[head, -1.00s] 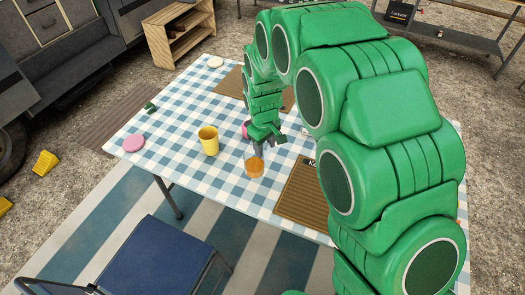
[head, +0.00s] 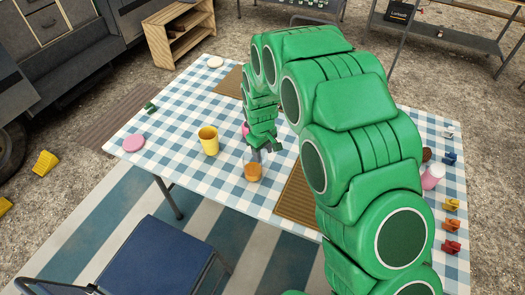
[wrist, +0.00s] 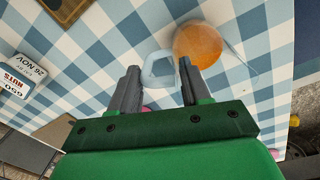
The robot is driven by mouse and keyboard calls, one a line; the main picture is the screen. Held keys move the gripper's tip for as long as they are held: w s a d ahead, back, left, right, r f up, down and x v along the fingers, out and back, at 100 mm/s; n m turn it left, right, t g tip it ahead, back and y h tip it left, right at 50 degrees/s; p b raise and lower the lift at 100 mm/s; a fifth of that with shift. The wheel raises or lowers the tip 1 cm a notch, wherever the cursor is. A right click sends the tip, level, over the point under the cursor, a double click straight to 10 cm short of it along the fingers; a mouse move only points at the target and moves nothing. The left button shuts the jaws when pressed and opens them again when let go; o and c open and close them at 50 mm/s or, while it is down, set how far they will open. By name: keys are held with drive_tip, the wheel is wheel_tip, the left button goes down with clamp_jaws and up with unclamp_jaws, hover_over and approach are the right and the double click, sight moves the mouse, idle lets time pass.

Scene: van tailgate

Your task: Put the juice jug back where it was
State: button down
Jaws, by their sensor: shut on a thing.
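The juice jug (head: 253,172) is a clear vessel with orange juice in it, near the middle of the checked table (head: 185,105). In the wrist view the orange juice in the jug (wrist: 197,45) shows above the right finger, and the jug's pale loop handle lies between my fingers. My gripper (head: 262,150) is shut on the jug at the handle; it also shows in the wrist view (wrist: 160,82). The jug looks upright. I cannot tell whether its base touches the cloth.
A yellow cup (head: 209,141) stands left of the jug, and a pink disc (head: 134,142) lies farther left. A brown mat (head: 296,200) lies to the right, partly behind my arm. Several small coloured objects (head: 451,225) line the right edge. A blue chair (head: 150,255) stands in front.

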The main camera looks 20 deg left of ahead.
drive_tip(key=shift+f, duration=0.1)
drive_tip(key=c, duration=0.5)
unclamp_jaws()
wheel_tip(320, 180, up, 11)
drive_tip(key=s+d+r+m, duration=0.1)
drive_tip(key=d+r+m, duration=0.1)
drive_tip(key=d+r, duration=0.45)
drive_tip(key=s+d+r+m, duration=0.2)
drive_tip(key=d+r, duration=0.1)
drive_tip(key=d, duration=0.6)
drive_tip(key=s+d+r+m+g, duration=0.1)
drive_tip(key=s+d+r+m, duration=0.25)
drive_tip(key=s+d, duration=0.55)
drive_tip(key=s+d+r+m+g, duration=0.1)
drive_tip(key=s+d+r+m, duration=0.25)
drive_tip(key=s+d, duration=0.6)
drive_tip(key=s+d+m, duration=0.1)
drive_tip(key=s+d, duration=0.1)
drive_tip(key=s, duration=0.1)
drive_tip(key=s+d, duration=0.3)
drive_tip(key=s+d+m, duration=0.1)
drive_tip(key=s+d, duration=0.1)
drive_tip(key=s, duration=0.2)
drive_tip(key=shift+d+r+m, duration=0.2)
drive_tip(key=shift+r+m, duration=0.05)
drive_tip(key=shift+m, duration=0.05)
